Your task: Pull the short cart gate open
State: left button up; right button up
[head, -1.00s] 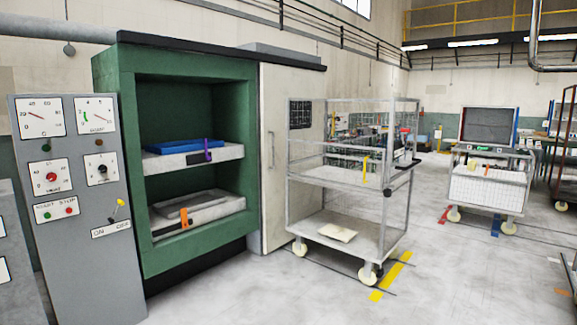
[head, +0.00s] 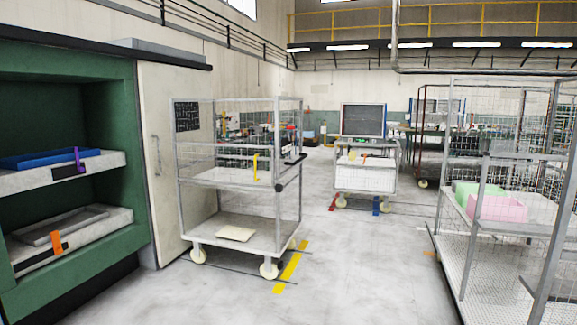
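A wire-mesh cart (head: 186,215) on cream wheels stands left of centre in the head view, beside the pale cabinet door. A low mesh panel crosses its front above the middle shelf, with a yellow piece (head: 256,167) hanging on it. This may be the short gate, and I cannot tell whether it is latched. A pale flat slab (head: 235,234) lies on the cart's bottom deck. Neither of my grippers is in view.
A green press (head: 140,190) with a blue tray (head: 50,158) stands at the left. A large mesh cart (head: 450,235) with green and pink blocks (head: 497,207) stands at the right. A white-bin cart (head: 365,178) is farther back. The floor between is clear, with yellow tape (head: 290,266).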

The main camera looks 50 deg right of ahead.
aim_at(274, 180)
jog(key=j+z, duration=0.2)
jog(key=z, duration=0.3)
jog(key=j+z, duration=0.2)
jog(key=z, duration=0.25)
jog(key=j+z, duration=0.2)
jog(key=z, duration=0.3)
